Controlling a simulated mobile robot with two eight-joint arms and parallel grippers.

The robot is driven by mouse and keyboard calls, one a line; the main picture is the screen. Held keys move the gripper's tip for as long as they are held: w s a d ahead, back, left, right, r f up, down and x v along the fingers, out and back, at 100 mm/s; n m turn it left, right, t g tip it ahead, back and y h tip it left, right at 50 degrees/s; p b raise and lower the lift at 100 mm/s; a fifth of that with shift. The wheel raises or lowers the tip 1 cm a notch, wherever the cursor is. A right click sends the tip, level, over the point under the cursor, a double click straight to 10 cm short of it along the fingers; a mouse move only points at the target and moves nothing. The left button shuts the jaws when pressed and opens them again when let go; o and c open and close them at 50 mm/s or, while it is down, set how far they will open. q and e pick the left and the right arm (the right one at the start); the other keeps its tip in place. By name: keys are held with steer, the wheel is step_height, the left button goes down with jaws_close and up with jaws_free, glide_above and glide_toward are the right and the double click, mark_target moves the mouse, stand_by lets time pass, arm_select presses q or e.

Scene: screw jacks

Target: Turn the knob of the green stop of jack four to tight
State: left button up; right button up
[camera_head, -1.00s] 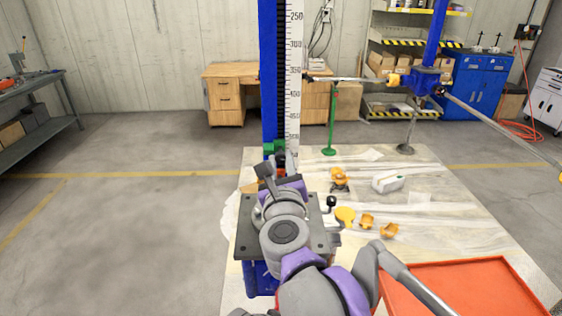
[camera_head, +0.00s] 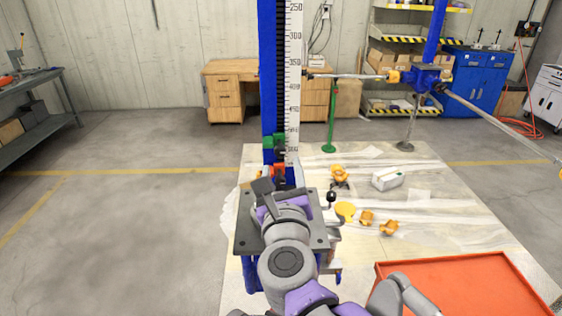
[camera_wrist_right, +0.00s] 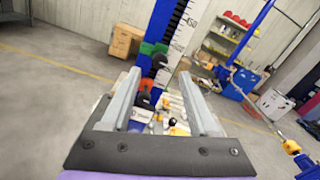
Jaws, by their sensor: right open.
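The green stop (camera_head: 274,142) is clamped round the toothed blue mast (camera_head: 269,70) of the jack in front of me. It also shows in the right wrist view (camera_wrist_right: 153,48). A dark knob (camera_head: 280,151) seems to sit on its near side; its marking is too small to read. My right gripper (camera_head: 276,186) is on the near side of the mast, lower in the picture than the stop and apart from it. In the right wrist view, its two fingers (camera_wrist_right: 158,82) are spread with nothing gripped, and the stop shows beyond them. My left gripper is not in view.
An orange-red part (camera_head: 279,171) sits below the stop. A white scale (camera_head: 294,80) runs beside the mast. A dark plate (camera_head: 243,228) lies under my right arm. Yellow parts (camera_head: 345,211) and a white box (camera_head: 387,178) lie on the sheet. An orange-red tray (camera_head: 455,285) is front right.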

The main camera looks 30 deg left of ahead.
steer(key=v, duration=0.5)
steer(key=shift+b, duration=0.3)
steer(key=w+d+f+n+g+h, duration=0.15)
steer(key=d+f+n+g, duration=0.25)
steer(key=d+f+n, duration=1.3)
steer(key=s+d+f+n+g+h, duration=0.2)
steer(key=s+d+f+n+h, duration=0.2)
steer(key=d+f, duration=0.5)
steer(key=s+d+f+n+g+h, duration=0.3)
steer(key=d+f, duration=0.5)
steer(key=d, duration=0.5)
steer(key=s+n+h, duration=0.1)
steer(key=s+n, duration=0.1)
steer(key=s, duration=0.1)
steer(key=shift+s+f, duration=0.2)
steer(key=shift+f, duration=0.15)
